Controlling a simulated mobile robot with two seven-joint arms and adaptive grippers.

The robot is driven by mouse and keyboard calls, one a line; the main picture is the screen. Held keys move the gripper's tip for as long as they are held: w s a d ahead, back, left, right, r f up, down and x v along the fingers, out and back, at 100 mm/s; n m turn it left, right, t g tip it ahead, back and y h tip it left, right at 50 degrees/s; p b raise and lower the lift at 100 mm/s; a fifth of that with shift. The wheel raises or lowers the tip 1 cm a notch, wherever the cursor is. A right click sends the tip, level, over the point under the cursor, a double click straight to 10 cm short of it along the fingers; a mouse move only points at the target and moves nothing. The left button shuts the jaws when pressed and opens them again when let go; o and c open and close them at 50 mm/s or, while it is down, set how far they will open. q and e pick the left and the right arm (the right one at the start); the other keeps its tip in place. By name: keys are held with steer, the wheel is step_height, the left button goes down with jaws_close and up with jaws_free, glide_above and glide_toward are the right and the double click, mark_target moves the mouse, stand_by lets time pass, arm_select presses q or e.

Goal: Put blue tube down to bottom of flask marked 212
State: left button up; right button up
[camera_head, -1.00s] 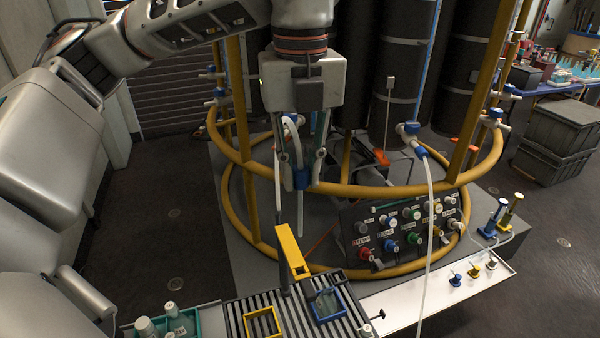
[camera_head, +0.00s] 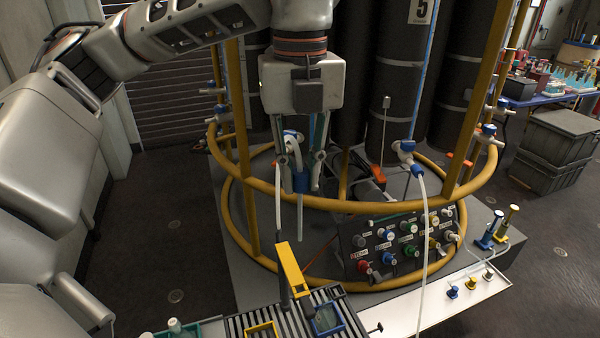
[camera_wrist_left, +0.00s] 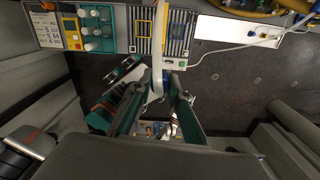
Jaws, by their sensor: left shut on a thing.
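My left gripper (camera_head: 302,188) hangs down near the middle of the head view, shut on the blue tube's fitting (camera_head: 301,178). A pale tube end (camera_head: 300,218) points straight down below the fingers, in free air. A pale hose loops over the fitting, and it crosses the left wrist view (camera_wrist_left: 158,45) by the gripper (camera_wrist_left: 160,92). Capped bottles (camera_head: 174,325) stand in a teal rack at the lower left, mostly cut off by the frame. Several also show in the left wrist view (camera_wrist_left: 92,30). I cannot read 212 on any of them. My right gripper is not in view.
A yellow bracket (camera_head: 290,270) stands on a slatted rack (camera_head: 240,326) with a blue frame (camera_head: 327,318). A knob panel (camera_head: 402,245) and another hanging hose (camera_head: 424,230) are to the right.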

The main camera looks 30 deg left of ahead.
arm_select(q)
steer(key=shift+r+p, duration=0.7)
steer(key=shift+r, duration=0.35)
steer(key=shift+r+p, duration=0.45)
steer(key=shift+r, duration=0.1)
steer(key=shift+r+p, duration=0.3)
steer(key=shift+r, duration=1.3)
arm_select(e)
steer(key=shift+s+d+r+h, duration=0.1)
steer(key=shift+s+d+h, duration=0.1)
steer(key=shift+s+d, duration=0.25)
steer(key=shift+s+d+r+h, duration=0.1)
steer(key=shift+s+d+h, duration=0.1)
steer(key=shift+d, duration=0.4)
